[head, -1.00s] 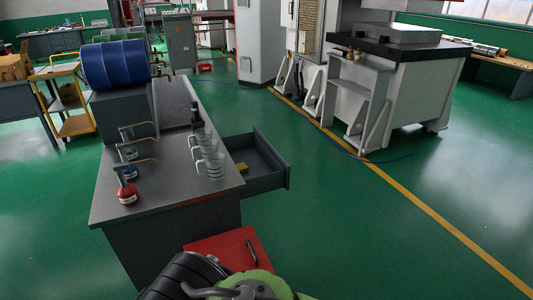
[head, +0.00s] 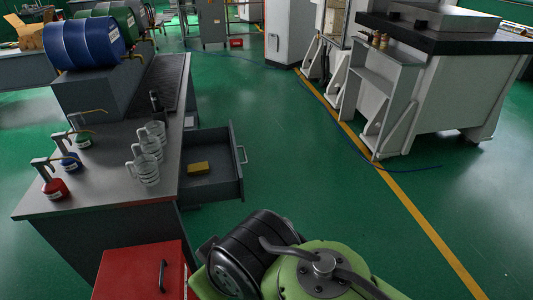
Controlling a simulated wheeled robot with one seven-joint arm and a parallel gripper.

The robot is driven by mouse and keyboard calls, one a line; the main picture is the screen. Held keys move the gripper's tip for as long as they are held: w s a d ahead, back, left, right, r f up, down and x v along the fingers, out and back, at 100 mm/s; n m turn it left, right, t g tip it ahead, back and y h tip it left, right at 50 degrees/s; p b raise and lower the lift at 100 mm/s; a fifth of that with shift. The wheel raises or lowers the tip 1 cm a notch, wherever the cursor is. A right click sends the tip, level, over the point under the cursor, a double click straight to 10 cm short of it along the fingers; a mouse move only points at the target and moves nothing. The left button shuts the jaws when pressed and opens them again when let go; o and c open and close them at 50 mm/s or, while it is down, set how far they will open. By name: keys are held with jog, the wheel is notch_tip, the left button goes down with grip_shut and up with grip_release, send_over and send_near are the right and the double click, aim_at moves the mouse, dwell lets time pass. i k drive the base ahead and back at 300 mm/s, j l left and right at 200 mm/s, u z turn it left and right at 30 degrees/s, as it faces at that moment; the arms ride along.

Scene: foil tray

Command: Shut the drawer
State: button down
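A grey drawer (head: 212,192) is pulled out from the right side of the grey workbench (head: 100,190). Its front panel (head: 237,163) faces right and has a handle (head: 242,154). A small yellow block (head: 198,168) lies inside the drawer. Green and black parts of my own arm fill the bottom middle of the head view. My gripper is not in view.
Glass mugs (head: 145,163) and small red, blue and green containers stand on the bench. A blue drum (head: 85,43) rests at its far end. A red cabinet (head: 142,272) stands at the near end. Green floor to the drawer's right is clear up to the white machine (head: 460,90).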

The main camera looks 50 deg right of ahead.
aim_at(218, 145)
jog(key=i+l, duration=0.1)
jog(key=l, duration=0.7)
jog(key=i+l+z, duration=0.1)
jog(key=l, duration=0.3)
jog(key=i+l, duration=0.15)
jog(key=l, duration=0.25)
jog(key=i+l+z, duration=0.1)
jog(key=l, duration=0.3)
jog(key=i+l, duration=0.1)
jog(key=l, duration=0.3)
jog(key=i+j+u, duration=0.1)
jog(key=i+u, duration=0.6)
jog(key=k+j, duration=0.05)
jog(key=k, duration=0.05)
